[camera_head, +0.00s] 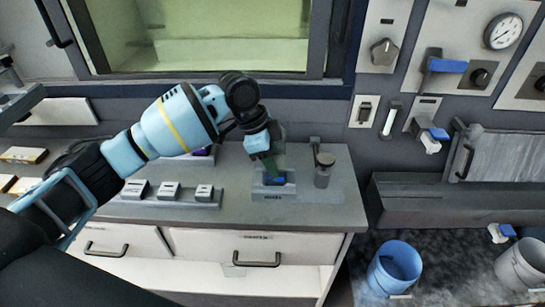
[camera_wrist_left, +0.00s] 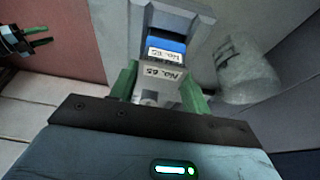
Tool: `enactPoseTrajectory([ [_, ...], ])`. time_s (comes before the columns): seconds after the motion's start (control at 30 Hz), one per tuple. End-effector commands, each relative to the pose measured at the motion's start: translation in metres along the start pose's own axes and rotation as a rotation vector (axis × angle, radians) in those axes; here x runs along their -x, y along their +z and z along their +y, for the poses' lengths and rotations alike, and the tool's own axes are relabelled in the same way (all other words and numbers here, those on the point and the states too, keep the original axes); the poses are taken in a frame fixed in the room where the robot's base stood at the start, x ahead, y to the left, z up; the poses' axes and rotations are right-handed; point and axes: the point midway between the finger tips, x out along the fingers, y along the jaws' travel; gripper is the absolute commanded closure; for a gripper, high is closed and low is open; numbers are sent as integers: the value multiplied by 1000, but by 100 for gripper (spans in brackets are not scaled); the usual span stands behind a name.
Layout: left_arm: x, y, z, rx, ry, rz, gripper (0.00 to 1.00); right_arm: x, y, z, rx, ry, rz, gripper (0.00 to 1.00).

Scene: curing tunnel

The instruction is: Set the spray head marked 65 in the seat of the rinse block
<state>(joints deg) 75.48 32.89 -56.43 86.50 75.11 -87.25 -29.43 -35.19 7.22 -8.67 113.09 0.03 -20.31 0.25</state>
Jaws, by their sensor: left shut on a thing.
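My left gripper (camera_head: 268,165) is over the grey rinse block (camera_head: 287,190) on the counter. In the left wrist view its green fingers (camera_wrist_left: 158,88) are shut on the spray head (camera_wrist_left: 163,73), whose pale label reads No. 65. A blue face (camera_wrist_left: 167,45) with another No. 65 label shows just beyond, inside the block's grey frame (camera_wrist_left: 185,18). The spray head is at the seat; I cannot tell how deep it sits, as the fingers hide its lower part. Another gripper (camera_wrist_left: 42,35), apparently my right, shows at the left wrist view's edge with its green fingers apart.
A rack (camera_head: 170,197) with several labelled pieces stands left of the block. A grey cylinder (camera_head: 323,170) stands close to its right. A window (camera_head: 215,40) is behind. Drawers (camera_head: 255,247) are below the counter, and a blue bucket (camera_head: 394,267) is at lower right.

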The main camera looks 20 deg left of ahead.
Motion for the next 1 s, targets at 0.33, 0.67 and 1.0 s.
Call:
enactPoseTrajectory([
  [0.33,-2,0,0,-1,-2,2,48,0,0,-2,-6,0,1,64],
  [0.67,-3,1,0,0,-1,1,28,-1,-1,-4,-15,0,2,64],
  [1.0,23,1,-1,-2,-5,1,28,0,-3,-3,-13,1,6,64],
])
